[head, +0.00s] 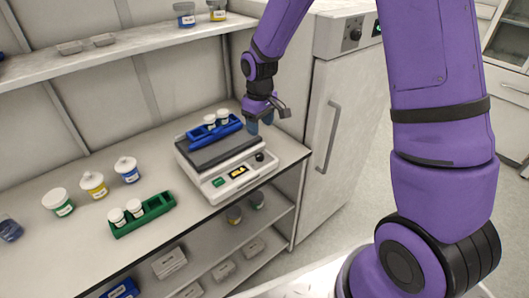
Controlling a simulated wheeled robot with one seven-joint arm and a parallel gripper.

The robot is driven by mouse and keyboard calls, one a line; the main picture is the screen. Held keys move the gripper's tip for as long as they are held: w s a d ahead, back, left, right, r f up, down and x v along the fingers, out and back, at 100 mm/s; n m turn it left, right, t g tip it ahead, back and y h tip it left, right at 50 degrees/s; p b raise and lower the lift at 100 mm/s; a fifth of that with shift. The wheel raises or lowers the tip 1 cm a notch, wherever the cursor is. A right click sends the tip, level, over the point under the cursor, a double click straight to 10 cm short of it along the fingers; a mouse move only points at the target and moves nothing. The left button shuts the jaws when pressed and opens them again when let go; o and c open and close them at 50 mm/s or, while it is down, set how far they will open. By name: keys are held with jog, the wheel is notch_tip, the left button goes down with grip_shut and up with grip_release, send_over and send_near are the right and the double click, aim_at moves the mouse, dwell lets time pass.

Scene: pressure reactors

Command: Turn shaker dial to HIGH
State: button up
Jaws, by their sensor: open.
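The shaker (208,173) is a white box with a dark top plate, standing near the right end of the bench. Its front panel has a green button, a small lit yellow display (238,171) and a black dial (259,157) at the right. The dial's setting is too small to read. A blue rack (229,134) with white-capped vials sits on the shaker's plate. My gripper (267,121) is open, above and just behind the dial at the shaker's right end. It appears apart from the dial, and its fingertips are partly hard to make out.
A green rack (143,214) with two white-capped vials stands left of the shaker. Several capped jars (93,184) stand farther left. A shelf (130,48) runs above the bench. A white cabinet with a handle (333,119) stands close at the right.

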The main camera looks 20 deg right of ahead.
aim_at(260, 155)
jog(key=f, duration=1.2)
jog(key=shift+w+f, duration=0.1)
jog(key=shift+w, duration=0.1)
jog(key=shift+c, duration=0.5)
jog(key=c, duration=0.8)
